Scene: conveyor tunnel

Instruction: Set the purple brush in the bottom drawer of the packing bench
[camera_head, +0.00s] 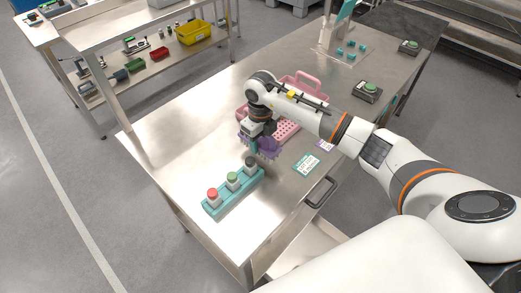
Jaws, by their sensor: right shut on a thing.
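The purple brush (268,147) is at my right gripper (257,141), over the metal top of the packing bench (173,123). My right gripper points down and is shut on the brush. The gripper and wrist hide part of the brush, and I cannot tell whether it touches the bench top. A dark handle (321,192) shows on the bench's near right side. A pale surface (300,243) lies low under the bench; I cannot tell if it is the bottom drawer or a shelf. My left gripper is out of view.
A pink tote with a handle (300,82) stands right behind the gripper. A teal block with red, green and dark buttons (233,190) stands nearer the front. A teal card (307,164) lies to the right. The bench top's left part is clear.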

